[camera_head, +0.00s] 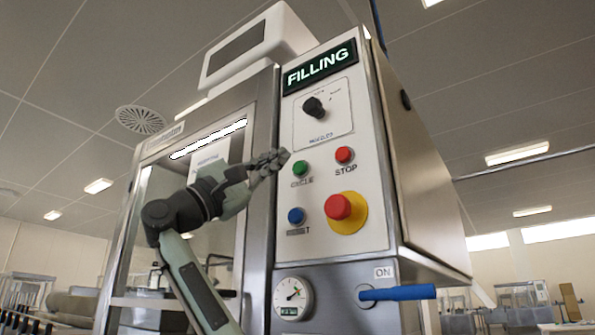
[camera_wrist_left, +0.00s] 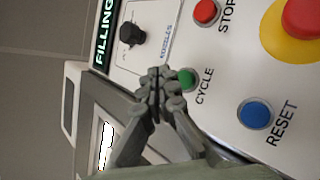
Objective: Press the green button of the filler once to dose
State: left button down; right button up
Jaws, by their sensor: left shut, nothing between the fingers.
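The filler (camera_head: 375,250) is a tall metal machine with a white control panel under a FILLING sign. Its green button (camera_head: 300,168), labelled CYCLE, sits on the panel left of the red STOP button (camera_head: 344,155). My left gripper (camera_head: 284,155) is shut and empty, with its fingertips just above and left of the green button. In the left wrist view the shut fingers (camera_wrist_left: 160,76) lie beside the green button (camera_wrist_left: 186,79) and overlap its edge in the picture. I cannot tell whether they touch it. My right gripper is not in view.
A blue button (camera_head: 296,215) is below the green one. A large red button on a yellow base (camera_head: 338,207) is at lower right. A black knob (camera_head: 314,107) sits above. A gauge (camera_head: 292,297) and a blue-handled lever (camera_head: 398,292) are below the panel.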

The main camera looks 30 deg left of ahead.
pick_arm(q)
jog(key=shift+s+a+b, duration=0.1)
jog(key=shift+s+b, duration=0.25)
jog(key=shift+s, duration=0.95)
